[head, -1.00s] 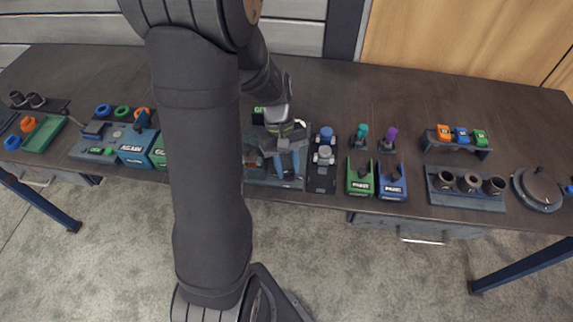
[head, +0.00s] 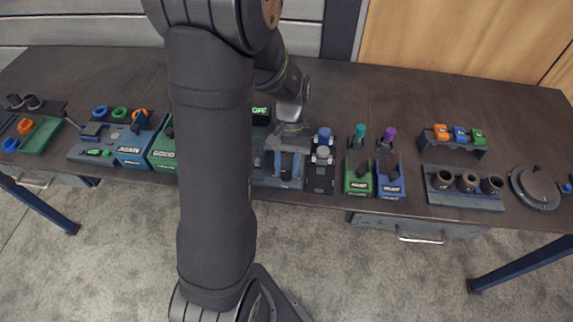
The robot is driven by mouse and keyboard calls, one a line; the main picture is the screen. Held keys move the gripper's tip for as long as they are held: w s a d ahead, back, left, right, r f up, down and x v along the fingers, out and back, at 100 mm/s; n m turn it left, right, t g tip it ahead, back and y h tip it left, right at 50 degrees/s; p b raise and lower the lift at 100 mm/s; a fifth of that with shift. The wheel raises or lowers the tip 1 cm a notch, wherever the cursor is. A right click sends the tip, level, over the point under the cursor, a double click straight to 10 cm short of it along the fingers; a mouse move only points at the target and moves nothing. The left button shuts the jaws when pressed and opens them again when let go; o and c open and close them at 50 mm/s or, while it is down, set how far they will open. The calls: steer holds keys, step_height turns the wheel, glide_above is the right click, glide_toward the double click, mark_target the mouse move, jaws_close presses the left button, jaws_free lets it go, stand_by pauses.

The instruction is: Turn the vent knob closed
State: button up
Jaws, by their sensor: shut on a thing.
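My gripper (head: 289,168) points down over a grey station (head: 267,182) near the table's front edge, just right of my arm. Its two fingers are close together, shut on a small part at the station that I take for the vent knob. The knob is almost wholly hidden by the fingers, so its angle cannot be read. My upper arm covers the left part of this station. The flanged pipe cannot be made out.
A black box marked OFF (head: 261,113) stands behind the station. A dark stand with blue and grey knobs (head: 322,153) is close on the right. Green (head: 357,180) and blue (head: 390,183) boxes stand farther right. The table's back middle is clear.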

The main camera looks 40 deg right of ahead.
stand_by(0.3)
steer(key=o, duration=0.7)
steer(key=v, duration=1.7)
steer(key=shift+w+r, duration=0.15)
steer(key=shift+w, duration=0.05)
steer(key=shift+d, duration=0.1)
steer(key=x, duration=1.7)
steer(key=shift+s, duration=0.2)
